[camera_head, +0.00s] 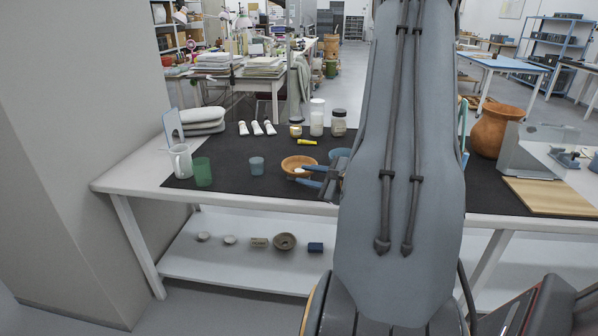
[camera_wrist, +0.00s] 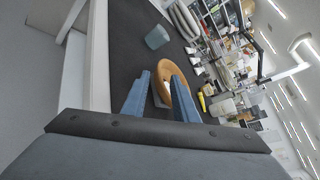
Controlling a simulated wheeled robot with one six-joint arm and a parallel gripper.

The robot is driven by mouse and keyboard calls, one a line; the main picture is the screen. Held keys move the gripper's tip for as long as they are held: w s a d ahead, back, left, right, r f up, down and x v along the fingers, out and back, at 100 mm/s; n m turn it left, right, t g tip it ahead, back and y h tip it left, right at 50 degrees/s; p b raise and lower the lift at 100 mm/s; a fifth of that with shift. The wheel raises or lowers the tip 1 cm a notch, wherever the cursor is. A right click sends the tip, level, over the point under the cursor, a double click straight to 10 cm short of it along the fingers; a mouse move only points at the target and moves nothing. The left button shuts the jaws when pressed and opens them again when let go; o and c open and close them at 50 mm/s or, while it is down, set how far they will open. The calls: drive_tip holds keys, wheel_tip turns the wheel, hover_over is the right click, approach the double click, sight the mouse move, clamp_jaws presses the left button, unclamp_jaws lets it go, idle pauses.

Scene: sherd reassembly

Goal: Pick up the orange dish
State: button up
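The orange dish (camera_head: 291,162) is a shallow round bowl on the dark mat, left of my arm in the head view. In the wrist view, the dish (camera_wrist: 165,69) lies at the fingertips, its rim seen at a steep tilt. My gripper (camera_head: 300,174) has two blue fingers spread apart at the dish's near right side. In the wrist view, my gripper (camera_wrist: 159,76) is open; one finger overlaps the dish and the other is left of it. The near rim appears between the fingers, but contact cannot be told. A small pale patch shows by the dish.
A blue-grey cup (camera_head: 257,165), green cup (camera_head: 203,172) and white mug (camera_head: 181,161) stand left of the dish. A yellow item (camera_head: 307,142) and several jars are behind it. A blue bowl (camera_head: 340,153) is partly hidden by my arm. Bare dark mat (camera_head: 232,149) lies left behind.

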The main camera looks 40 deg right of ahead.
sight(295, 173)
drive_tip(key=x, duration=0.3)
drive_tip(key=p+x, duration=0.1)
drive_tip(key=x, duration=0.2)
drive_tip(key=shift+d+f, duration=0.15)
drive_tip(key=shift+d, duration=0.05)
clamp_jaws()
